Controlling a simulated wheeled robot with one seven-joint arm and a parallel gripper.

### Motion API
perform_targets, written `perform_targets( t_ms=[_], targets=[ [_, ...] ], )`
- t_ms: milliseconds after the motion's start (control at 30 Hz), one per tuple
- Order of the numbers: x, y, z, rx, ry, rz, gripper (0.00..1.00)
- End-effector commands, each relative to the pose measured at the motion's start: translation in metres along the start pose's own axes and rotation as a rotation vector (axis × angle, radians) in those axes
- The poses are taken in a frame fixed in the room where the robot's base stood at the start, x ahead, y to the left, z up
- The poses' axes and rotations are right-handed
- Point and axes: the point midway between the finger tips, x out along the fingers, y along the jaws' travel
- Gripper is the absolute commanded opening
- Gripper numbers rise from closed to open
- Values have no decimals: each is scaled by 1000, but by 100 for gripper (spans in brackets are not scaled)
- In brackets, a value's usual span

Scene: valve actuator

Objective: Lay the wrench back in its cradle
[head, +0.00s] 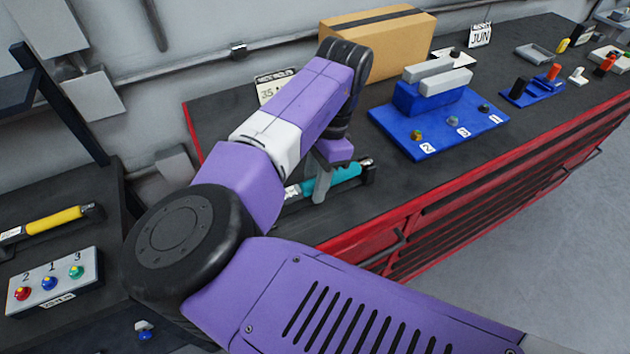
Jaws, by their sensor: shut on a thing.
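The wrench (345,172) looks like a teal-handled tool with a pale band at its left end. It lies across my gripper (323,188), low over the dark worktop near its red front edge. My gripper points down and is shut on the teal handle. My arm hides part of the wrench's left end. A black piece (369,172) shows at the wrench's right end; I cannot tell whether it belongs to the wrench or to a cradle. I cannot tell whether the wrench touches the worktop.
A blue board (440,132) with numbered knobs and a cardboard box (375,45) stand behind and right on the worktop (560,130). A yellow-handled tool (55,221) and a button box (52,280) sit on the left bench.

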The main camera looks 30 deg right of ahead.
Motion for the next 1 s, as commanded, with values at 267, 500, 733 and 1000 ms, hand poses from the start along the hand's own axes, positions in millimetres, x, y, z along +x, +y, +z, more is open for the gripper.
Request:
perform_targets(
  t_ms=[267, 500, 733, 1000],
  targets=[
    [0, 0, 0, 0, 0, -1, 53],
    [0, 0, -1, 0, 0, 0, 53],
    [-28, -1, -1, 1, 1, -3, 53],
    [-68, -1, 0, 0, 0, -2, 53]
  ],
)
